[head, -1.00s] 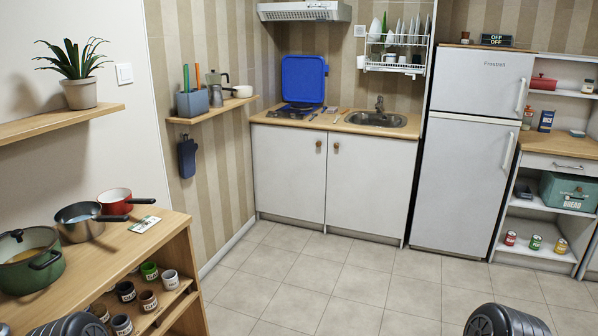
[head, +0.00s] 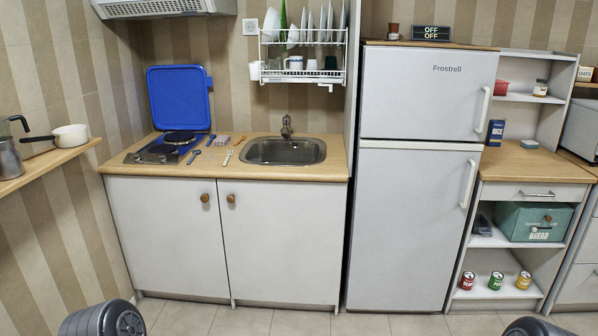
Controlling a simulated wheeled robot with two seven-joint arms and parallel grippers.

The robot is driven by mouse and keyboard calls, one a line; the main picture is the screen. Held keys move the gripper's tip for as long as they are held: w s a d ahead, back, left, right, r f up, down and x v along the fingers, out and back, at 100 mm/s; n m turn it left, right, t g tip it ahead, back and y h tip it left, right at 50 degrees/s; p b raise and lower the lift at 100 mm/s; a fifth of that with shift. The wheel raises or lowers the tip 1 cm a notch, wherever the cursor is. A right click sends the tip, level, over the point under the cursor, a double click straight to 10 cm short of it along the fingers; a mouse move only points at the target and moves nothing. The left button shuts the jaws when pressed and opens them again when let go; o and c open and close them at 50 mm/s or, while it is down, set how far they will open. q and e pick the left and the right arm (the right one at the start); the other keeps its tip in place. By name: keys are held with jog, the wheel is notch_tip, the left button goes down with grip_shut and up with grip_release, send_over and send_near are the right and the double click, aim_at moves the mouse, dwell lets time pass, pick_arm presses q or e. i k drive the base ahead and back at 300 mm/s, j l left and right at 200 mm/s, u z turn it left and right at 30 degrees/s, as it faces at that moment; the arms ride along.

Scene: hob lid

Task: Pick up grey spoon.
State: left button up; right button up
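Several small utensils lie on the wooden counter (head: 255,171) between the hob and the sink. A dark blue spoon-like utensil (head: 211,139) lies beside the hob, and a bluish one (head: 193,157) lies nearer the front. A pale fork-like utensil (head: 228,157) lies to their right, and a small greyish utensil (head: 240,140) lies close to the sink. They are too small to tell which is the grey spoon. Neither gripper shows; only rounded dark parts of my arms are at the bottom edge.
The hob (head: 165,148) has its blue lid (head: 180,97) raised. The sink (head: 285,151) is right of the utensils, under a dish rack (head: 303,78). The fridge (head: 415,180) stands to the right. A wall shelf (head: 45,163) juts in at left. The floor before the cabinets is clear.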

aim_at(197, 152)
jog(key=i+u, duration=0.25)
jog(key=i, duration=0.2)
jog(key=i+l+u, duration=0.25)
jog(key=i, duration=0.2)
jog(key=i+l+u, duration=0.25)
jog(key=i, duration=0.2)
jog(key=i+l+u, duration=0.25)
jog(key=i+l, duration=0.05)
jog(key=i, duration=0.1)
